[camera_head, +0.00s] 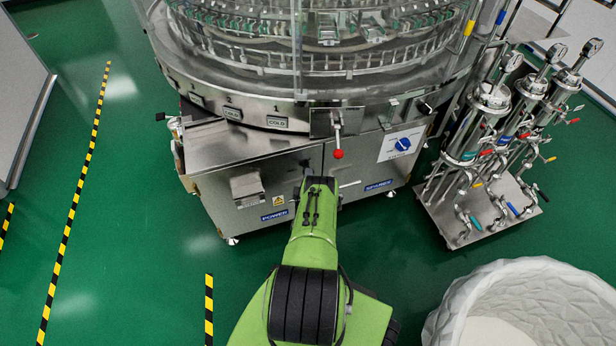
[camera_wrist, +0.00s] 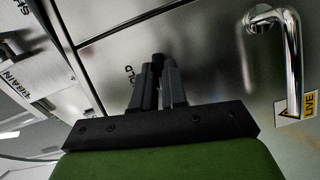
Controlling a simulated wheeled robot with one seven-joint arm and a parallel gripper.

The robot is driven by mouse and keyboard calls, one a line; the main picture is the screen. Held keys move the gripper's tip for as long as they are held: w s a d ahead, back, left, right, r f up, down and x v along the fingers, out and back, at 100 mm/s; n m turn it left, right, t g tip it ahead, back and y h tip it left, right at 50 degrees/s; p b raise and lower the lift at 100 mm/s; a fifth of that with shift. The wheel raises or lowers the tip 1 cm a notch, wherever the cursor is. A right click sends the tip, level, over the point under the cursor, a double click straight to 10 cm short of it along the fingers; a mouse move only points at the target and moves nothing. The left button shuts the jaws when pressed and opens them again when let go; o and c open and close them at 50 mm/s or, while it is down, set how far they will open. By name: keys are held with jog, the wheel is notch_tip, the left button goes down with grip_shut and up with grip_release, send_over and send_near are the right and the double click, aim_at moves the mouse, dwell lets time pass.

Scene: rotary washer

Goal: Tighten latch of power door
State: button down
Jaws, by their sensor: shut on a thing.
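The power door (camera_head: 285,180) is a steel panel on the washer's lower front, with a blue POWER label (camera_head: 274,214). My gripper (camera_wrist: 160,72) is against the steel panel in the wrist view, its two black fingers close together. They are shut on a small dark piece (camera_wrist: 158,62), which seems to be the latch. The fingers hide most of it, so its turn angle cannot be told. In the head view my green arm covers the gripper and the latch area. A bent steel handle (camera_wrist: 292,60) is right of the fingers in the wrist view, beside a yellow LIVE sign (camera_wrist: 309,103).
A red-knobbed lever (camera_head: 338,153) sticks out above my arm's end. Steel filter canisters (camera_head: 490,120) stand on a cart at the right, and a white textured bin (camera_head: 470,295) is at lower right.

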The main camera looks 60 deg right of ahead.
jog(key=shift+s+d+r+m+t+y+p, duration=0.15)
jog(key=shift+m+t+y+p, duration=0.55)
jog(key=shift+m, duration=1.25)
jog(key=shift+s+d+r+m+t+y+p, duration=0.1)
jog(key=shift+m+t+y+p, duration=0.15)
jog(key=shift+m+y+p, duration=1)
jog(key=shift+s+d+r+m+t+y+p, duration=0.15)
jog(key=shift+m+t+y, duration=0.3)
jog(key=shift+m+y, duration=1.5)
jog(key=shift+w+a+m+h, duration=0.1)
jog(key=shift+m+h, duration=0.7)
jog(key=shift+m, duration=0.05)
jog(key=c, duration=1.2)
grip_release()
jog(key=shift+o, duration=0.2)
